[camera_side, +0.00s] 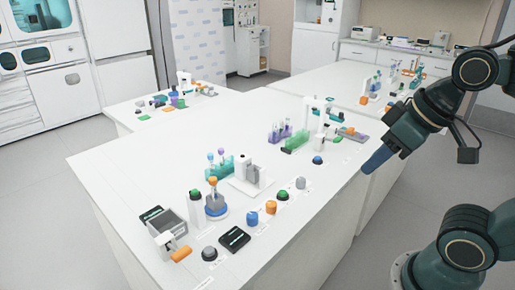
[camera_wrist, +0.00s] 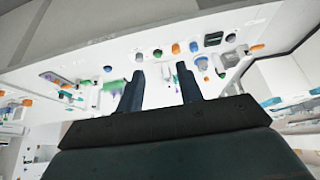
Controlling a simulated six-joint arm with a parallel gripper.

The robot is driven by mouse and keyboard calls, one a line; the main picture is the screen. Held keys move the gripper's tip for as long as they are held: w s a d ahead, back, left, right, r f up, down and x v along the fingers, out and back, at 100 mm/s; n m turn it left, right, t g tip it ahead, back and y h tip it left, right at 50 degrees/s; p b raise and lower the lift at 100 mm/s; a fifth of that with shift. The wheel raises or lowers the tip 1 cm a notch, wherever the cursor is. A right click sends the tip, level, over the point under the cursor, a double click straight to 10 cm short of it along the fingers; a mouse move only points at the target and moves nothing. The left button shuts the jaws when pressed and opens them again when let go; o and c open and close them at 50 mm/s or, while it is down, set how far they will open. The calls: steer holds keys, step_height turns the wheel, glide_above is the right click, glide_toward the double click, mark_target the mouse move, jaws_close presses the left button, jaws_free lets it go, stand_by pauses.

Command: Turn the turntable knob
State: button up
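A round stand (camera_side: 216,211) with a blue base, likely the turntable, stands near the front of the white bench with an orange-topped piece on it. It shows small in the wrist view (camera_wrist: 202,64). Beside it are a blue knob (camera_side: 252,218) and an orange knob (camera_side: 269,207). These also show in the wrist view, blue (camera_wrist: 194,47) and orange (camera_wrist: 176,49). I cannot tell which is the turntable knob. My gripper (camera_side: 374,164) is to their right, off the bench's right edge and apart from them. In the wrist view its fingers (camera_wrist: 160,78) are spread and empty.
A white device (camera_side: 250,176) and tube racks (camera_side: 219,168) stand behind. The bench's front right is clear.

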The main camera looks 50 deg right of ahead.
steer(key=shift+c, duration=0.2)
steer(key=m+g, duration=0.3)
steer(key=g, duration=0.3)
glide_above(252, 214)
step_height(252, 214, down, 7)
steer(key=shift+s+r, duration=0.1)
steer(key=shift+r, duration=0.1)
steer(key=shift+f, duration=0.1)
steer(key=shift+f, duration=6.8)
steer(key=c, duration=0.7)
